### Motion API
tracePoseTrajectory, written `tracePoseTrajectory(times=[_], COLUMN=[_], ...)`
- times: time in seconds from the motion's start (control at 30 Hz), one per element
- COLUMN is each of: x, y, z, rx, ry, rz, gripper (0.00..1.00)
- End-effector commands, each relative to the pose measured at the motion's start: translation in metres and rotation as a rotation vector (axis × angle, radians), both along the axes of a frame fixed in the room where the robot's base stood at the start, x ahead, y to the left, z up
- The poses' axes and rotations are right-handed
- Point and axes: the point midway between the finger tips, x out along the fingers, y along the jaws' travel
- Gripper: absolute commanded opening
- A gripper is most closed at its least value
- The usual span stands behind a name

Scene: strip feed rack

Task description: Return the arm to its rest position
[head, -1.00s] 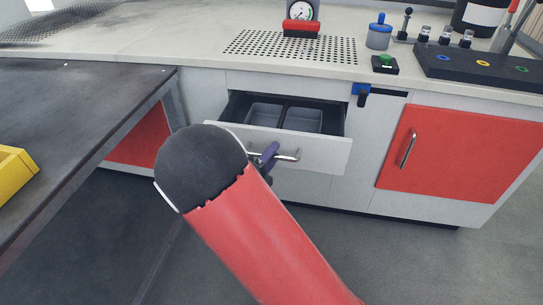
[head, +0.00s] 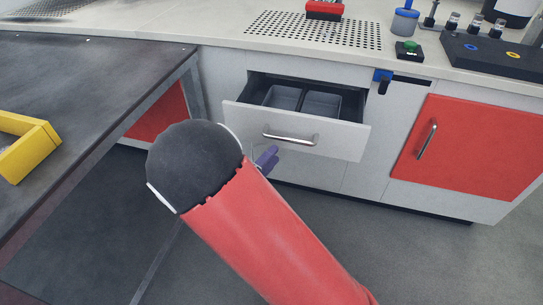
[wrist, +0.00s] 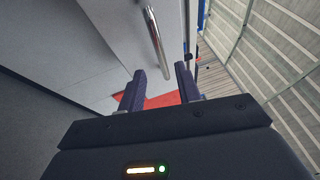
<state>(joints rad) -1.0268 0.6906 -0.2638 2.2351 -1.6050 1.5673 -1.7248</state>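My gripper (wrist: 160,88) shows in the wrist view with its two purple fingers apart and nothing between them. In the head view one purple finger of my gripper (head: 267,158) shows just below the drawer handle, partly hidden behind my red arm. The drawer (head: 330,137) stands pulled out, with grey bins inside. Its metal handle (head: 290,138) is free of the fingers. In the wrist view the handle (wrist: 158,40) lies beyond the fingertips, apart from them.
A red cabinet door (head: 470,150) is to the right of the drawer. A dark table (head: 90,90) with a yellow tray (head: 30,150) stands on the left. Floor is clear at lower right.

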Motion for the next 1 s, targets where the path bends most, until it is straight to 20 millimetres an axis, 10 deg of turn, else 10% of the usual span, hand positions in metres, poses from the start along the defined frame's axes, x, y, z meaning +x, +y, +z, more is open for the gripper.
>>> tracePoseTrajectory(times=[0.27,0.47,0.7,1.0], x=[0.0,-0.017,-0.085,-0.165], y=[-0.004,-0.068,-0.157,-0.175], z=[0.002,0.022,0.038,0.056], rx=[0.02,0.36,1.052,1.719], ry=[-0.007,-0.137,-0.599,-1.455], rz=[-0.012,-0.231,-0.731,-1.372], gripper=[0.34,0.34,0.34,0.34])
